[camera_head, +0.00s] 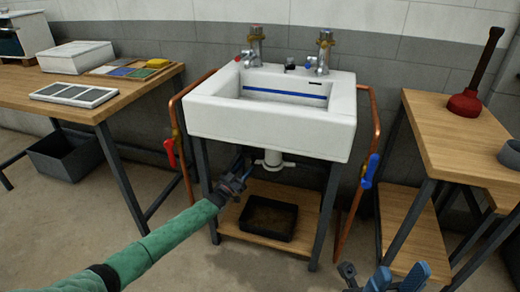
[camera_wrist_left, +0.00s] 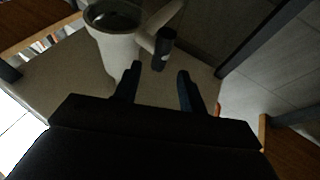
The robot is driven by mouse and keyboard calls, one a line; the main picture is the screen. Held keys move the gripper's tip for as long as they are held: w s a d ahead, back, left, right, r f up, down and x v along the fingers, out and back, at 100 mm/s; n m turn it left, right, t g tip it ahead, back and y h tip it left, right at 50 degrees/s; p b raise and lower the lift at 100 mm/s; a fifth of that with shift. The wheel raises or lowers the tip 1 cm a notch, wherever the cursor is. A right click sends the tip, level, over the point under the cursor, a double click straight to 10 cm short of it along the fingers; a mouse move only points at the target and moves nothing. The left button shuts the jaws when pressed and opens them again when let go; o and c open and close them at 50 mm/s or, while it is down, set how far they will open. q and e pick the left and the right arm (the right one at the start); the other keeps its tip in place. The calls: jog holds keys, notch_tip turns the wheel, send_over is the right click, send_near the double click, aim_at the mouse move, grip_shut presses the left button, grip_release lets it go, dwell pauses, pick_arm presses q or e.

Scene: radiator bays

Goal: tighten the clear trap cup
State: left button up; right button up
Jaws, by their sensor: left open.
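The white trap (camera_head: 272,160) hangs under the sink; its clear cup is too small to make out in the head view. In the left wrist view, a pale round body with a dark, glassy end (camera_wrist_left: 113,15), apparently the trap cup, is at the upper left. A pale pipe runs from it to the right. My left gripper (camera_head: 241,166) is under the sink's front, left of the trap. In its wrist view the fingers (camera_wrist_left: 158,78) are apart and empty, beside the cup and not around it. My right gripper (camera_head: 398,277) is at the bottom edge, its blue fingers apart.
A dark cylinder (camera_wrist_left: 164,48) stands out near the pipe. Dark stand legs (camera_head: 328,215) flank the space under the sink (camera_head: 270,122). A black tray (camera_head: 268,218) sits on the lower shelf. Copper pipes with a red valve (camera_head: 170,152) and blue valve (camera_head: 371,170) run at both sides.

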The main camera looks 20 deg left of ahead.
aim_at(252, 161)
pick_arm(q)
jog(key=shift+b+x, duration=0.5)
jog(key=shift+x, duration=3.2)
grip_shut()
